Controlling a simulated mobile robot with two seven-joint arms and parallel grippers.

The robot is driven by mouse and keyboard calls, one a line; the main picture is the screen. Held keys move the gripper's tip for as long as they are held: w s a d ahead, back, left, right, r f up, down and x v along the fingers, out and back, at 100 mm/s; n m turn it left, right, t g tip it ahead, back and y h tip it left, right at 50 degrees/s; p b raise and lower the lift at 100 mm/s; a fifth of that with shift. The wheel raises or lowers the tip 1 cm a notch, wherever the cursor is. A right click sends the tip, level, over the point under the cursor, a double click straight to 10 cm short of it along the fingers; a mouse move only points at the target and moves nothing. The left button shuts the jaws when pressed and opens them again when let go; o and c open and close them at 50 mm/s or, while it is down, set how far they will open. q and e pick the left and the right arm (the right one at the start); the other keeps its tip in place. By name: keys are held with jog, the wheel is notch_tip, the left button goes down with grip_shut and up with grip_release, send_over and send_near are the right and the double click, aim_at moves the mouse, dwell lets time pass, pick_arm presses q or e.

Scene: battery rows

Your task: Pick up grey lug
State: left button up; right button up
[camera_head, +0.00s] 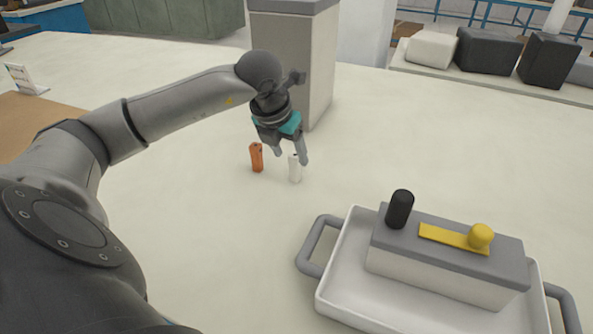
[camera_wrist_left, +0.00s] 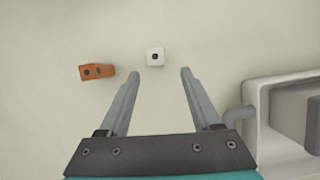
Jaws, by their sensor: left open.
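A small upright white to pale grey piece (camera_head: 295,172), the only one here near the name grey lug, stands on the pale table. In the left wrist view its square top (camera_wrist_left: 155,57) has a dark round spot. An orange piece (camera_head: 257,157) stands just to its left, and it also shows in the left wrist view (camera_wrist_left: 97,72). My left gripper (camera_head: 291,157) is open and empty, pointing down at the pale piece. In the left wrist view the fingertips (camera_wrist_left: 160,72) lie either side of its near edge; contact cannot be told. My right gripper is out of view.
A white tray (camera_head: 335,291) with grey handles holds a grey-topped block (camera_head: 440,262) bearing a black cylinder (camera_head: 399,209), a yellow strip (camera_head: 445,236) and a yellow knob (camera_head: 480,236). A tall grey box (camera_head: 300,60) stands behind the gripper.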

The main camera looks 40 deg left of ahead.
aim_at(295, 165)
pick_arm(q)
jog(key=shift+x, duration=1.2)
jog(key=b+x, duration=0.1)
jog(key=x, duration=0.2)
jog(key=shift+w+a+f+b, duration=0.25)
jog(key=shift+w+b, duration=0.1)
jog(key=shift+w, duration=0.1)
jog(key=shift+w+f, duration=0.2)
jog(key=shift+f, duration=0.2)
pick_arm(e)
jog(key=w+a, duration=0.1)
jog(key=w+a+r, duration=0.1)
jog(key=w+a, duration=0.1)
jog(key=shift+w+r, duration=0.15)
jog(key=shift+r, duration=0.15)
pick_arm(q)
grip_shut()
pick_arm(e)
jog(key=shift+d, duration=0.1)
